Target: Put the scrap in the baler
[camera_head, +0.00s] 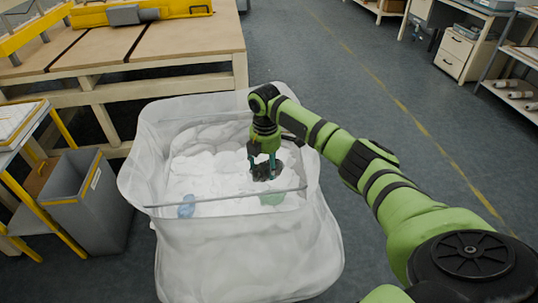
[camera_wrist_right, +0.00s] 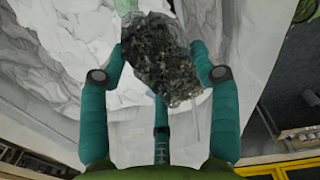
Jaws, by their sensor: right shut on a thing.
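My right gripper (camera_head: 262,160) is shut on a dark, speckled grey-black clump of scrap (camera_head: 267,172), above the inside of a large white bag-like container (camera_head: 245,240). In the right wrist view the scrap (camera_wrist_right: 160,62) sits between the teal fingers of the gripper (camera_wrist_right: 160,70). White wadding (camera_head: 200,172) fills much of the container under and around the gripper. A blue piece (camera_head: 187,206) and a pale green piece (camera_head: 272,198) show near its front side. I cannot tell for sure which thing is the baler. My left gripper is not in view.
A wooden table (camera_head: 190,38) with yellow equipment (camera_head: 140,10) stands behind the container. A grey bin (camera_head: 90,200) stands close to its left. A thin bar (camera_head: 225,196) crosses the container's front. Open floor (camera_head: 350,80) with a yellow line lies to the right; drawers (camera_head: 464,52) stand beyond.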

